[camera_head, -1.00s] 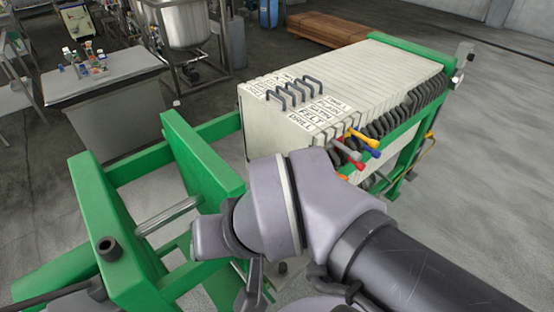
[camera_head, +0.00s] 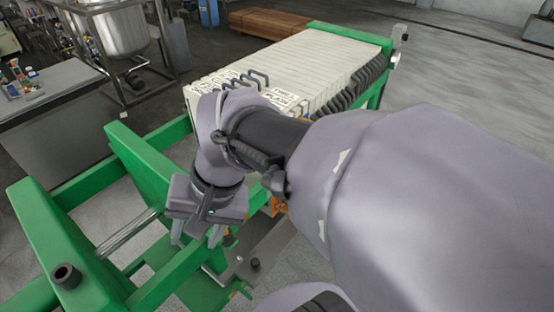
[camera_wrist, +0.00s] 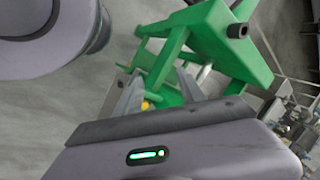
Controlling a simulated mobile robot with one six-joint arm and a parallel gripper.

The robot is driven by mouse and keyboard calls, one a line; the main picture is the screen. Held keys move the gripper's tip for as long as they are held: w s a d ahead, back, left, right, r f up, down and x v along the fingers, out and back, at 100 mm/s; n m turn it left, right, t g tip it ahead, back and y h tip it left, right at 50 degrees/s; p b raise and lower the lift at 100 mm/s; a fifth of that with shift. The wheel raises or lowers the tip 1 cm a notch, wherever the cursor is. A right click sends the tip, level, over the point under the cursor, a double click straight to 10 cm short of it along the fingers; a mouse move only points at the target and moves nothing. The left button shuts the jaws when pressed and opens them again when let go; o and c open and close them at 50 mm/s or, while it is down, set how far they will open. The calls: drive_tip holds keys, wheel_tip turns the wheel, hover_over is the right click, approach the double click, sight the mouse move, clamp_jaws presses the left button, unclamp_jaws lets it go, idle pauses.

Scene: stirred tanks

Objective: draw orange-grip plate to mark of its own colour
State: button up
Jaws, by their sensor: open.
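The pale filter plates (camera_head: 318,62) stand packed upright in a row in a green press frame. Their coloured side grips are almost wholly hidden behind my arm, so I cannot pick out the orange-grip plate. Small orange patches (camera_head: 281,207) show below my forearm; I cannot tell whether they are a grip or a mark. My gripper (camera_head: 197,236) hangs open and empty left of the plate pack, over the frame's near side. In the wrist view, its fingers (camera_wrist: 160,88) are apart, with green frame and a small yellow-orange spot (camera_wrist: 145,105) beyond them.
A green end block (camera_head: 150,160) and long green beams with a bright metal rod (camera_head: 128,236) stand at the left. A grey table (camera_head: 50,100) and a steel tank (camera_head: 115,32) are behind. Open floor (camera_head: 470,90) lies to the right.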

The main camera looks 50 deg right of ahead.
drive_tip(key=w+d+f+m+t+y, duration=0.1)
drive_tip(key=d+f+m+t+y, duration=0.25)
drive_tip(key=d, duration=0.55)
drive_tip(key=d+f+m+t+b, duration=0.15)
drive_tip(key=d+f+m, duration=0.25)
drive_tip(key=d+m, duration=0.4)
drive_tip(key=w+d+f+m+t+y, duration=0.1)
drive_tip(key=d+f+m+t+y, duration=0.2)
drive_tip(key=d, duration=0.8)
drive_tip(key=s+d+f+m+t+h, duration=0.7)
drive_tip(key=s+d+f+m+h, duration=0.25)
drive_tip(key=s+d, duration=0.35)
drive_tip(key=shift+m+y, duration=0.3)
drive_tip(key=shift+m, duration=0.1)
drive_tip(key=w+b, duration=0.1)
drive_tip(key=w, duration=0.5)
drive_tip(key=w+b, duration=0.1)
drive_tip(key=w, duration=0.5)
drive_tip(key=w+b, duration=0.2)
drive_tip(key=w, duration=0.4)
drive_tip(key=shift+a, duration=0.35)
drive_tip(key=shift+r, duration=0.1)
drive_tip(key=shift+s, duration=0.1)
clamp_jaws()
